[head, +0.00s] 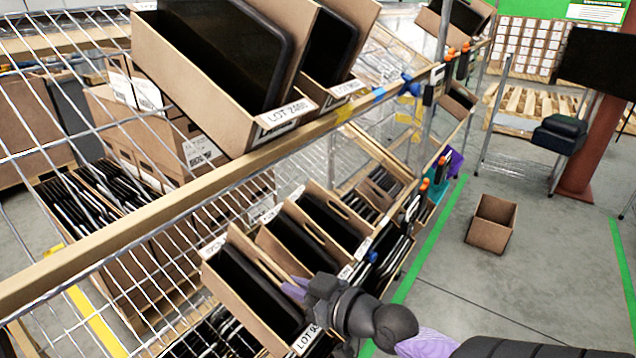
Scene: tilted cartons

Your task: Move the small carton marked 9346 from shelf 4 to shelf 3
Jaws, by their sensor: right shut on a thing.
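A small tilted carton (214,269) with a black item inside stands at the near end of the lower shelf row, low in the middle of the head view. Its front label reads "LOT 9", with the rest hidden by my right gripper. My right gripper (293,289), black with purple fingertips, reaches in from the lower right and is shut on this carton's right side wall near the front. The carton still sits in line with its neighbours. My left gripper is out of view. I cannot make out shelf numbers.
Similar tilted cartons (300,232) stand close on the right of it. An upper shelf with a wooden front rail (190,198) holds larger cartons, one marked LOT 2480 (190,85). Wire mesh (60,130) is at left. An empty carton (490,224) lies on the open floor at right.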

